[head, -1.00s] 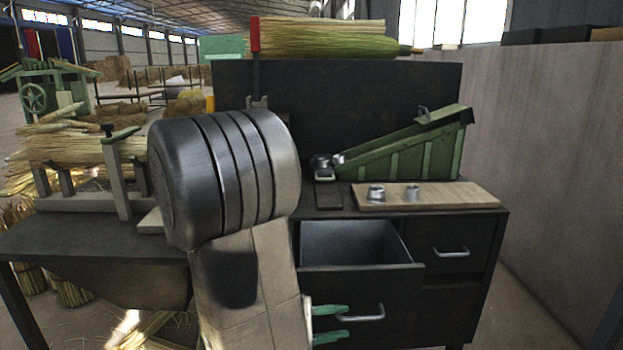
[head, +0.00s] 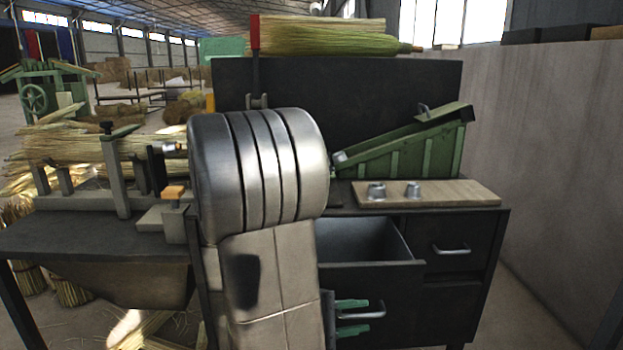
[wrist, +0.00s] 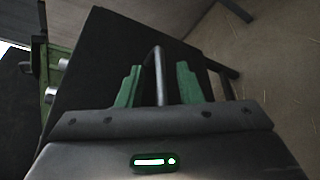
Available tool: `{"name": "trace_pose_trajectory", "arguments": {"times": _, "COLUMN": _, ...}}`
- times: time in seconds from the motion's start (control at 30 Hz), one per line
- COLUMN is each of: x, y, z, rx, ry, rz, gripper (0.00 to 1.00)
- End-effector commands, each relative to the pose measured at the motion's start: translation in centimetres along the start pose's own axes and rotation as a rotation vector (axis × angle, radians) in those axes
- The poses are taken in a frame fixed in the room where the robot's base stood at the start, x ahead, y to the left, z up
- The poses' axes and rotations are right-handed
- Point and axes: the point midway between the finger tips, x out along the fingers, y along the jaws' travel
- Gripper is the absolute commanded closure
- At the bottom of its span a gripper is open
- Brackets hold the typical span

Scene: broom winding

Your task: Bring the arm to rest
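My gripper (head: 366,317) is in front of the open drawer (head: 400,285), its two green fingers apart, one above and one below the drawer handle (head: 376,315). In the wrist view my gripper (wrist: 158,75) shows the handle (wrist: 160,80) as a bar between the fingers, with a gap on each side. The fingers do not appear to press on it. The drawer is pulled out, and the part of its inside that shows is empty. My arm hides its left side.
A wooden board (head: 450,196) with two metal pieces lies on the cabinet top, by a green sloped device (head: 410,145). A closed drawer (head: 455,250) is at right. A straw bundle (head: 65,148) lies in a holder at left. Floor at right is clear.

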Motion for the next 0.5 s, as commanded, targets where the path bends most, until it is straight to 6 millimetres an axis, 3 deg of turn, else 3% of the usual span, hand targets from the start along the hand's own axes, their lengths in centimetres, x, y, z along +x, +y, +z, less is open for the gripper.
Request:
{"name": "trace_pose_trajectory", "arguments": {"times": 0.27, "x": -0.7, "y": 0.1, "z": 0.0, "rx": 0.0, "ry": 0.002, "rz": 0.001, "gripper": 0.67}}
{"name": "trace_pose_trajectory", "arguments": {"times": 0.5, "x": -2.7, "y": 0.1, "z": 0.0, "rx": 0.0, "ry": 0.004, "rz": 0.002, "gripper": 0.67}}
